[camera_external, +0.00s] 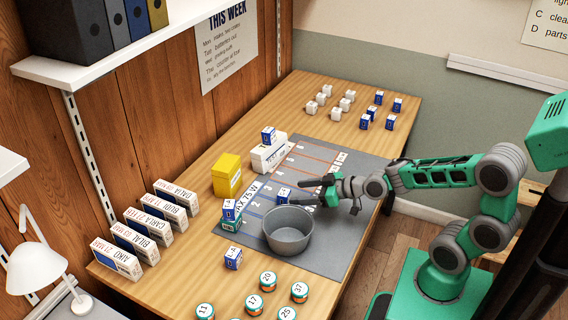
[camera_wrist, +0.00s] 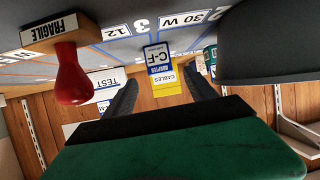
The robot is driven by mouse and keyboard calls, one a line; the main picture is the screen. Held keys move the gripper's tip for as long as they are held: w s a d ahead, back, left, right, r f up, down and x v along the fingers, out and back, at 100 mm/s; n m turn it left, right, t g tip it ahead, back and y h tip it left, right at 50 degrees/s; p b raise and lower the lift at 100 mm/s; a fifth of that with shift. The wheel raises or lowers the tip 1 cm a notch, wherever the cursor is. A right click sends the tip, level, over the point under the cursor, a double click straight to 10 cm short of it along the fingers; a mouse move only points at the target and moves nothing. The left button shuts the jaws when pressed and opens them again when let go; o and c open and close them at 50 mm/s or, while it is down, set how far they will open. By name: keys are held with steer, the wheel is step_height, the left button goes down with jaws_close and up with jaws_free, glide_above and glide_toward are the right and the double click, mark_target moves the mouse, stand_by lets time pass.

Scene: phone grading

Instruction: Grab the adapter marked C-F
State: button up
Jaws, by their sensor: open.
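The adapter marked C-F (camera_wrist: 158,58) is a small white and blue block on the grey mat (camera_external: 344,232). In the wrist view it lies just beyond and between my two fingertips, and its label faces the camera. In the external view a small blue and white block (camera_external: 283,194) stands in front of my fingers, its lettering too small to read. My gripper (camera_external: 305,191) is open and low over the mat; in the wrist view its dark fingers (camera_wrist: 160,88) are spread with nothing between them.
A grey bowl (camera_external: 288,232) stands close to my gripper. A red-handled FRAGILE stamp (camera_wrist: 70,75) is at the wrist view's left. The yellow CABLES box (camera_external: 227,174) and a white box (camera_external: 268,156) stand behind. Other blue-white blocks (camera_external: 233,257) and round tins (camera_external: 268,281) are around.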

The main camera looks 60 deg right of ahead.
mark_target(288, 193)
steer(key=shift+w+f, duration=0.2)
steer(key=shift+w, duration=0.2)
steer(key=x, duration=0.7)
steer(key=shift+a+r, duration=0.1)
jaws_close()
